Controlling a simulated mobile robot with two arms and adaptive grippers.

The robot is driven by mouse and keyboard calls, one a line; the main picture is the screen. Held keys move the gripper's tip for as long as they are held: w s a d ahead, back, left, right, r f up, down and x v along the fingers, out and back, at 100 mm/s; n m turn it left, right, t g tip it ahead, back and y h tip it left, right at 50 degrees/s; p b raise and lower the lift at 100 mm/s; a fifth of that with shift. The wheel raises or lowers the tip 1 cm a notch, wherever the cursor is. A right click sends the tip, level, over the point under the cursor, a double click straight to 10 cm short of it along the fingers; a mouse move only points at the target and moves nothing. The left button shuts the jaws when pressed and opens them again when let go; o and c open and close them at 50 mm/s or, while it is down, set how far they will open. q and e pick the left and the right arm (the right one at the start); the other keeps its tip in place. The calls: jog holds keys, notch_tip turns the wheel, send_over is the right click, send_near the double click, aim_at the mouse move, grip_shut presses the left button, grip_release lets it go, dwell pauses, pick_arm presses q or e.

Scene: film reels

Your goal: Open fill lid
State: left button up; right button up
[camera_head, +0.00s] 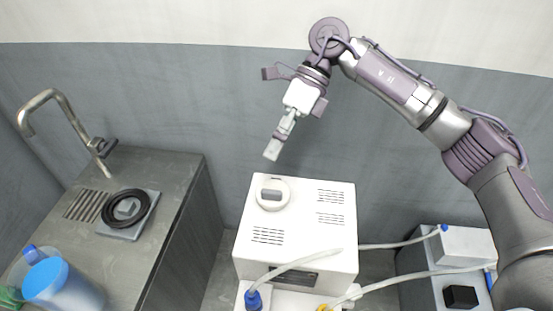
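The fill lid (284,201) looks like a round white cap with a grey raised grip, on the top left of a white machine (337,242). It appears seated flat on the machine's top. My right gripper (272,151) hangs above and slightly behind the lid, pointing down and to the left, apart from it. Its fingers are seen nearly edge-on, so I cannot tell whether they are open or shut. Nothing shows between them. My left gripper is not in view.
A grey counter (170,165) with a tap (50,95) and a black ring (107,208) stands at left. A blue container (52,282) is at its front. Hoses (300,263) run from the machine, some toward a grey unit (412,262) at right. A wall is behind.

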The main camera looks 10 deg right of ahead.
jog(key=shift+r, duration=2.25)
